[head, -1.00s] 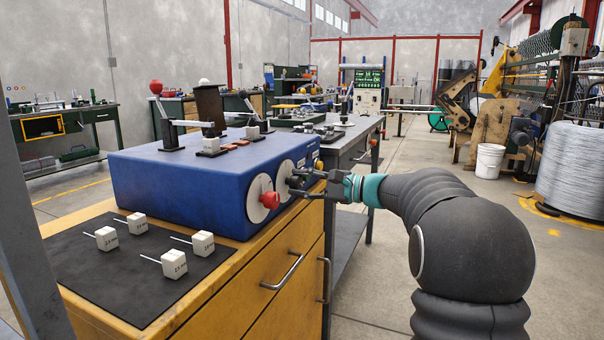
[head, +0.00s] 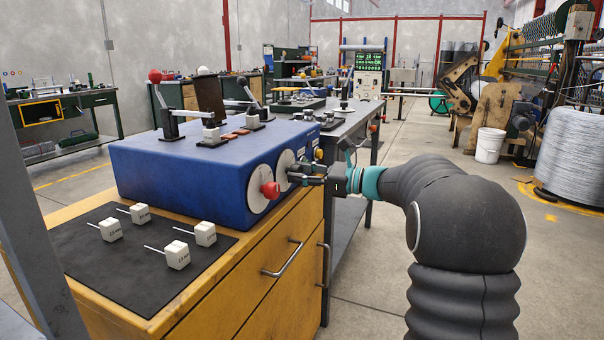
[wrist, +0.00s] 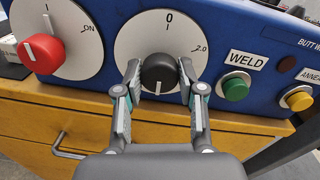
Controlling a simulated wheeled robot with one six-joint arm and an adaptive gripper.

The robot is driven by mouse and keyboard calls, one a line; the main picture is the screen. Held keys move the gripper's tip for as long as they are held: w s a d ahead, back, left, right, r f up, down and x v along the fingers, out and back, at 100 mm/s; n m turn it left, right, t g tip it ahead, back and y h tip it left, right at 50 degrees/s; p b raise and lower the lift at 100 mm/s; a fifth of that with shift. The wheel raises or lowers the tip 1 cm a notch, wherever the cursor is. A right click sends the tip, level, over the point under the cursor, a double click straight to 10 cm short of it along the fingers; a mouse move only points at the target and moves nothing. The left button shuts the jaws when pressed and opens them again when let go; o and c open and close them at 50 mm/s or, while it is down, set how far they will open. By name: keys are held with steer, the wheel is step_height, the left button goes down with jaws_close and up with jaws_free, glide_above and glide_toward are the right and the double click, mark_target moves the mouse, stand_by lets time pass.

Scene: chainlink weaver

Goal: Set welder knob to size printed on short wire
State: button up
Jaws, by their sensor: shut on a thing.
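The blue welder (head: 190,180) stands on a wooden cabinet. My gripper (wrist: 159,88) is shut on a black knob (wrist: 158,72), one finger on each side of it. The knob sits on a white dial (wrist: 135,45) with 0 at the top and 2.0 at the upper right. A white line on the knob points down, toward me. In the head view my gripper (head: 293,178) hides most of this knob. Several white blocks with short wires, one at the front (head: 177,255), lie on a black mat (head: 110,285); their printed sizes are too small to read surely.
A red knob (wrist: 41,53) on a second white dial, marked ON, is left of my gripper. A green WELD button (wrist: 235,86) and a yellow button (wrist: 298,98) are close on the right. Cabinet drawer handles (head: 283,260) stick out below. Levers stand on the welder's top.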

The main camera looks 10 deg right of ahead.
steer(key=shift+f+m, duration=0.2)
steer(key=shift+m, duration=0.3)
steer(key=o, duration=1.1)
steer(key=shift+s, duration=0.1)
steer(key=shift+o, duration=0.2)
steer(key=shift+r, duration=0.1)
steer(key=shift+d, duration=0.1)
steer(key=v, duration=1.2)
